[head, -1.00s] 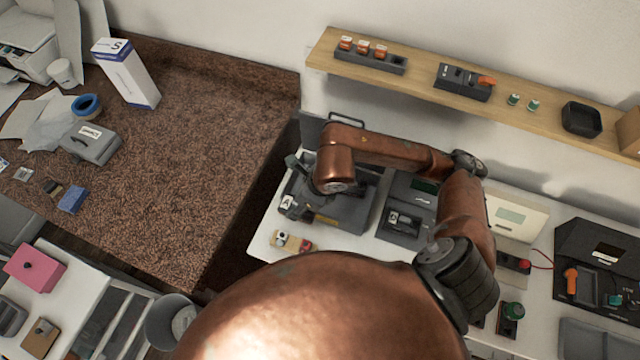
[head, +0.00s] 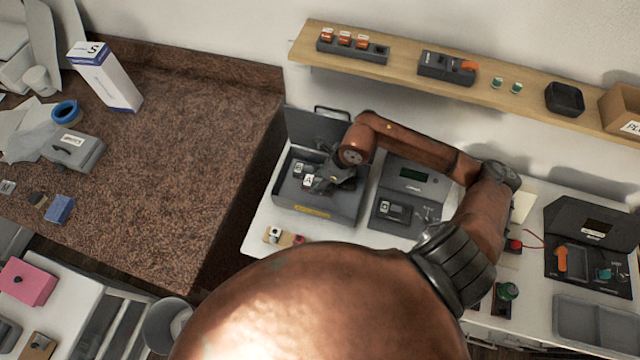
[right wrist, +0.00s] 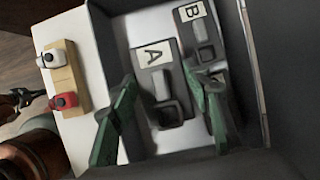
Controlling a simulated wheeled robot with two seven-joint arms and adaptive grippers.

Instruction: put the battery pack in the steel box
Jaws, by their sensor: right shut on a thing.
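The battery pack labelled A (head: 309,181) is dark grey with a white label and is inside the open steel box (head: 318,209). The right wrist view shows it too (right wrist: 162,108), between the green fingers of my right gripper (right wrist: 159,78). In the head view my right gripper (head: 322,184) reaches into the box and is shut on this pack. I cannot tell whether the pack touches the box floor. A second pack, labelled B (right wrist: 201,42), lies beside it in the box. My left gripper is not in view.
The box lid (head: 312,130) stands open at the back. To the right is a grey tester (head: 410,190) with another pack (head: 394,211) in it. A wooden piece with small white and red parts (right wrist: 63,80) lies in front of the box. A shelf (head: 405,62) runs along the wall.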

